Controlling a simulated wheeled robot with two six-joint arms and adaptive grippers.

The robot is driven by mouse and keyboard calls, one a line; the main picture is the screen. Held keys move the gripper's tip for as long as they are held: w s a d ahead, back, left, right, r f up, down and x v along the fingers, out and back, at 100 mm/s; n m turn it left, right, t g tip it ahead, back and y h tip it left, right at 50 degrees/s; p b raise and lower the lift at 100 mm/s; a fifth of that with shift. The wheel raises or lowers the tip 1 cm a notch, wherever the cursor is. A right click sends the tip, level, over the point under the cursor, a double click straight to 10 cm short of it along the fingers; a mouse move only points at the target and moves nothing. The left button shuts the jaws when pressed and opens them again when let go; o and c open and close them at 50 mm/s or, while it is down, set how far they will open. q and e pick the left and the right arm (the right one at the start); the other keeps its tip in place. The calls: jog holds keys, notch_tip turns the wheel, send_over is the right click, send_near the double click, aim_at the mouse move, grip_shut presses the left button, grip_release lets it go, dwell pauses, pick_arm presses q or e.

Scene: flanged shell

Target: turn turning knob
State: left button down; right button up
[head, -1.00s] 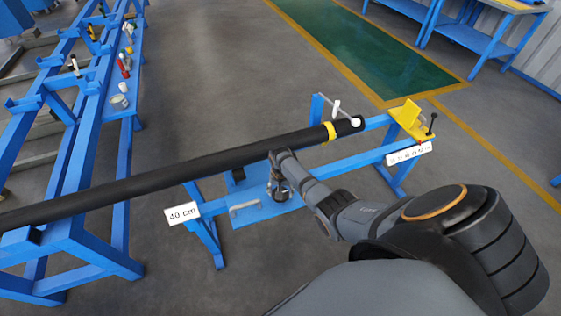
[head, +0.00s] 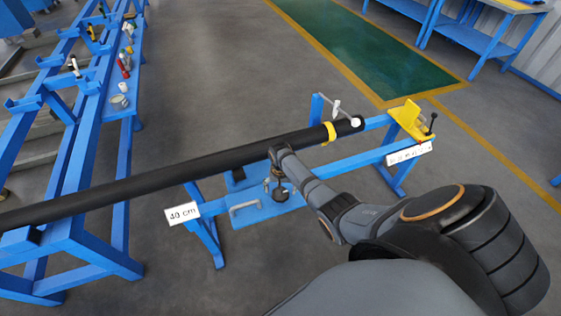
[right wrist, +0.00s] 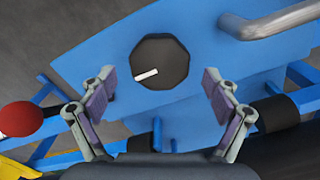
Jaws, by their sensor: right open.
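The turning knob (right wrist: 160,61) is a dark, many-sided disc with a white pointer mark, set on a blue panel (right wrist: 110,55). In the right wrist view the mark lies nearly level, tilted slightly. My right gripper (right wrist: 157,95) is open and empty, its fingers apart on either side below the knob, not touching it in the picture. In the head view my right gripper (head: 274,180) is small, above the blue panel, and a dark disc that looks like the knob (head: 281,195) shows beside it. My left gripper is out of view.
A grey bar handle (right wrist: 280,20) stands on the panel near the knob. A long black pipe (head: 180,165) with a yellow band runs above the panel. A red ball (right wrist: 20,118) is at the left of the wrist view. A yellow bracket (head: 408,120) is at the right end.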

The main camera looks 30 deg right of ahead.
notch_tip(320, 180, up, 10)
dwell(0.3)
dwell(0.3)
